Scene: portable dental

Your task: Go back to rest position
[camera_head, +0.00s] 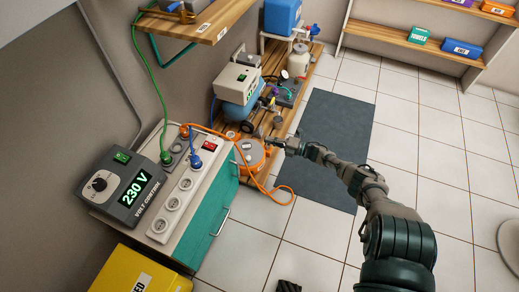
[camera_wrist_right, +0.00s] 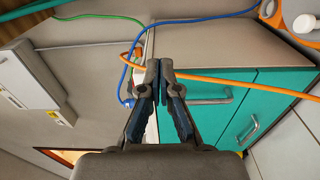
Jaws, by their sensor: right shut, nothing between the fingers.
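My right arm reaches in from the lower right in the head view, and my right gripper (camera_head: 270,141) is held out beside the orange cable reel (camera_head: 250,152). In the wrist view the two fingertips of the right gripper (camera_wrist_right: 159,68) are together, with nothing between them. The teal cabinet (camera_wrist_right: 215,112) and an orange cable (camera_wrist_right: 222,80) show behind the fingers there. I cannot tell whether the gripper touches the reel or the cable. My left gripper is not in view.
A volt control box (camera_head: 128,184) reading 230 V and a socket strip (camera_head: 172,203) sit on the cabinet (camera_head: 212,225). A wooden platform (camera_head: 316,62) carries a compressor (camera_head: 237,85). A dark mat (camera_head: 325,140) lies on open tiled floor. A yellow box (camera_head: 135,273) stands lower left.

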